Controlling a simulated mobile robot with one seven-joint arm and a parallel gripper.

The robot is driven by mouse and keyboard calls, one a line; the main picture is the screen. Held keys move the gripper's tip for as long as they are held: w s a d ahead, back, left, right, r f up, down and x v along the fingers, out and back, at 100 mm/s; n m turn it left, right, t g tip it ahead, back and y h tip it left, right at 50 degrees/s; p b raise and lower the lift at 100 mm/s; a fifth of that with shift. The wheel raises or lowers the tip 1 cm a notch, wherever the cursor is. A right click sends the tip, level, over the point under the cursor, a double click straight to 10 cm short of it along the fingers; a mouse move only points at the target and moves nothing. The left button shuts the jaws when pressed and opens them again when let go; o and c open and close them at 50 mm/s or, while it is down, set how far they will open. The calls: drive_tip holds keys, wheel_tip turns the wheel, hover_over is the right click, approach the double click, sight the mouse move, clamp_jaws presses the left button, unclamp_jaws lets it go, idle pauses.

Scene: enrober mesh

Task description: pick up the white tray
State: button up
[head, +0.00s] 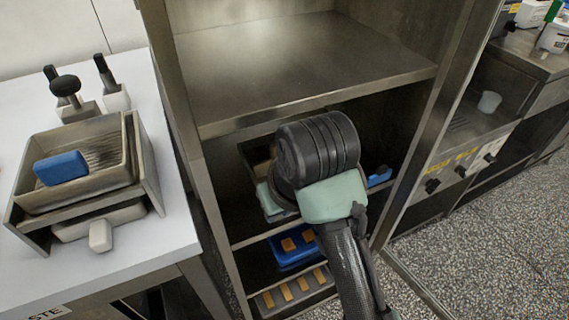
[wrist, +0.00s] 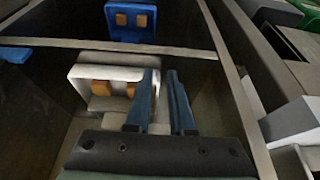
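The white tray (wrist: 88,73) with orange-brown pieces on it lies inside the cabinet in the wrist view. In the head view a pale edge, probably the same tray (head: 268,203), shows just left of my gripper, which hides much of it. My gripper's two blue-grey fingers (wrist: 162,73) are close together at the tray's right end, with a narrow gap between them. Something white shows in that gap, but I cannot tell whether the fingers press on the tray's wall. In the head view my dark wrist hides the fingers.
A blue tray (head: 290,254) with orange pieces is on the shelf below, also in the wrist view (wrist: 131,36). A grey tray (head: 262,303) sits lower. Metal posts (head: 190,130) and the upper shelf (head: 300,75) bound the opening. A blue item (head: 379,176) lies right of my wrist.

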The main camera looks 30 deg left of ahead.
drive_tip(key=shift+w+a, duration=0.35)
drive_tip(key=shift+a, duration=0.15)
drive_tip(key=shift+w+a, duration=0.85)
drive_tip(key=shift+a, duration=0.25)
drive_tip(key=shift+b+x, duration=0.5)
drive_tip(key=shift+x, duration=0.7)
drive_tip(key=shift+w+a+f, duration=0.2)
drive_tip(key=shift+a+f, duration=0.05)
drive_tip(key=shift+f, duration=0.05)
clamp_jaws()
drive_tip(key=shift+r, duration=0.1)
